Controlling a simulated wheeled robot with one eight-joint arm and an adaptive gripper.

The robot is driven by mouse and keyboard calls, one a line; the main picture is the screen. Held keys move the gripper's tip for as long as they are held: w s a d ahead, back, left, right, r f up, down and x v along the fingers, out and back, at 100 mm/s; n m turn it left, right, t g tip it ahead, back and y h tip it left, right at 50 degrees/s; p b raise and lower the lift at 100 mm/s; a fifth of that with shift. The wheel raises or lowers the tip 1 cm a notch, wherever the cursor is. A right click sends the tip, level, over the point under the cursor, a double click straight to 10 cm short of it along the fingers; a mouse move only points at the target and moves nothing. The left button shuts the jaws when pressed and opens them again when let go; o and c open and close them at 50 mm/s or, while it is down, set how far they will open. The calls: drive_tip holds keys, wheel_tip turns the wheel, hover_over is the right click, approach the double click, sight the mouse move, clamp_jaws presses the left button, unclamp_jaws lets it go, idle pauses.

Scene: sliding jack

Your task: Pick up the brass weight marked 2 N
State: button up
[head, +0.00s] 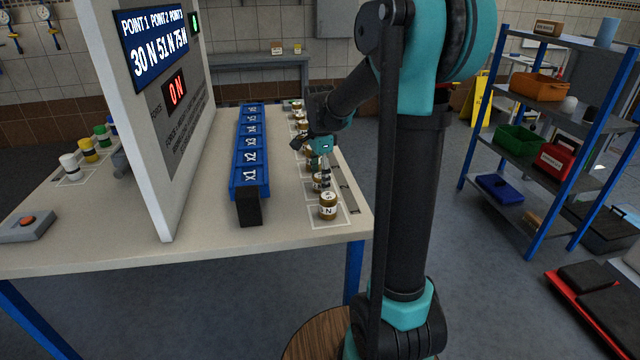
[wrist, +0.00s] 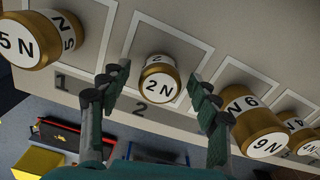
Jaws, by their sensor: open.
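The brass weight marked 2 N (wrist: 160,80) stands upright in its outlined square on the table, above the printed 2, in the wrist view. It has a white label face and a gold body. My gripper (wrist: 158,98) is open, with one finger to each side of this weight in the picture and nothing held. In the head view my gripper (head: 325,172) points down over the row of weights at the table's right edge. The weight just behind the front one (head: 318,182) is partly hidden by the fingers there. I cannot tell whether a finger touches it.
A 5 N weight (wrist: 30,40) stands to the left in the wrist view, and a larger weight marked 6 N or 9 N (wrist: 253,120) stands close to the right finger. A blue strip of marked bins (head: 252,150) and a white display panel (head: 170,140) stand left of the row.

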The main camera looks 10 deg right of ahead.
drive_tip(key=shift+f, duration=0.55)
drive_tip(key=c, duration=1.4)
drive_tip(key=shift+r, duration=0.2)
